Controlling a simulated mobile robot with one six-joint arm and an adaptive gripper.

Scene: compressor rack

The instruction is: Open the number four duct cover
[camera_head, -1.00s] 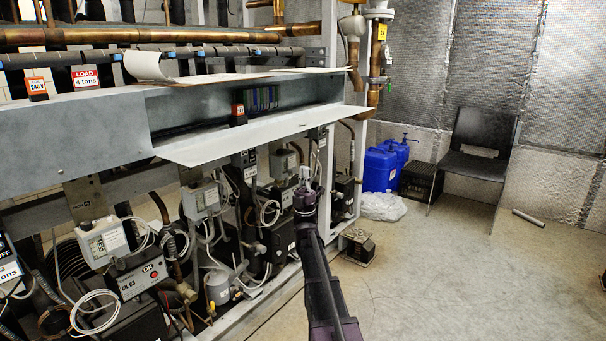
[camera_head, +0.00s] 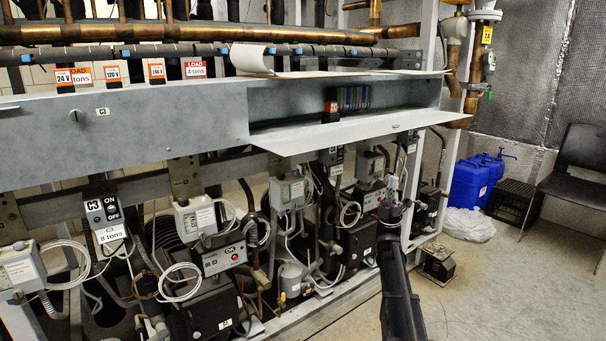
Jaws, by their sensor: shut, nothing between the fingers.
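A long grey metal duct (camera_head: 120,128) runs across the rack. Its right section is open, showing an inner channel with colored wires (camera_head: 354,99). A light grey cover panel (camera_head: 330,139) is swung out along the lower edge of that opening, sloping toward me. I cannot read a number four on it. The left section is closed and carries a C3 label (camera_head: 102,112). My gripper (camera_head: 391,190) is shut and empty, pointing up below the right part of the open panel, in front of the compressors. It looks apart from the panel, though depth is hard to judge.
Control boxes (camera_head: 196,216), cables and compressors fill the rack below the duct. Copper pipes (camera_head: 200,35) run above it. Blue jugs (camera_head: 468,184), a black crate (camera_head: 511,201) and a chair (camera_head: 580,165) stand at the right. The floor at lower right is clear.

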